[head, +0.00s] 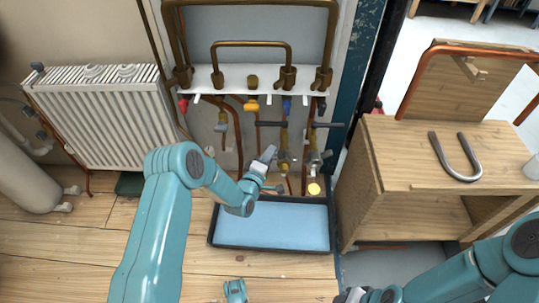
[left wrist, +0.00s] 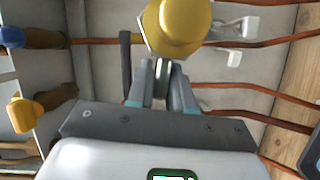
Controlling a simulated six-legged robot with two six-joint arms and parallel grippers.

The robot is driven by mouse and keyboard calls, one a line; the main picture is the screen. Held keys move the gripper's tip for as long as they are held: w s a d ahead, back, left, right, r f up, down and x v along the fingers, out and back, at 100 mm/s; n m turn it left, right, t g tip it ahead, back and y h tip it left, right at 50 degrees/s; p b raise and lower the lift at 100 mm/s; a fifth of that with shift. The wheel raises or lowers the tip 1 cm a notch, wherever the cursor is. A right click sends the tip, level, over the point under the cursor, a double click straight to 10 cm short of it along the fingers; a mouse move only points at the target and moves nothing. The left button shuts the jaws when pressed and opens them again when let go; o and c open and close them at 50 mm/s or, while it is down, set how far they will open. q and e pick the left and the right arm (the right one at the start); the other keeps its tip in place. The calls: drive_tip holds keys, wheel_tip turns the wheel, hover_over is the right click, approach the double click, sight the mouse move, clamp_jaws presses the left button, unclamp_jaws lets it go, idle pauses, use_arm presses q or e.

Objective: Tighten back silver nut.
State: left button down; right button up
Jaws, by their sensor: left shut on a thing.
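My left gripper (head: 270,155) reaches in from the left to the pipework below the white manifold shelf. In the left wrist view its fingers (left wrist: 163,82) are closed around a small grey metal part (left wrist: 162,72), which looks like a silver nut; the fingers hide much of it. A large yellow round cap (left wrist: 178,25) with a silvery edge sits just beyond the fingertips. In the head view silver fittings (head: 316,160) hang on the right vertical pipe, with a yellow round end (head: 314,189) below. My right gripper (head: 350,296) is partly cut off at the bottom edge.
A blue-bottomed tray (head: 213,232) lies on the floor below the pipes. A white radiator (head: 105,105) stands left. A wooden bench (head: 400,160) with a grey U-shaped pipe (head: 458,165) stands right. Copper pipes and dark valve levers (head: 328,125) surround the gripper.

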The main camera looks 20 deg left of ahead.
use_arm(q)
drive_tip(key=m, duration=0.1)
drive_tip(key=r+m+g+p, duration=0.1)
drive_tip(key=shift+d+r+m, duration=0.15)
drive_tip(key=shift+d+m, duration=0.05)
drive_tip(key=shift+m, duration=0.2)
drive_tip(key=shift+d+r+m+g+y+p, duration=0.2)
drive_tip(key=shift+r+m+g+y+p, duration=0.1)
drive_tip(key=shift+m+g+y, duration=0.3)
use_arm(e)
drive_tip(key=shift+s+a+r, duration=0.15)
drive_tip(key=shift+a+r, duration=0.05)
drive_tip(key=shift+r, duration=0.7)
use_arm(q)
drive_tip(key=shift+m, duration=0.3)
drive_tip(key=c, duration=1.4)
unclamp_jaws()
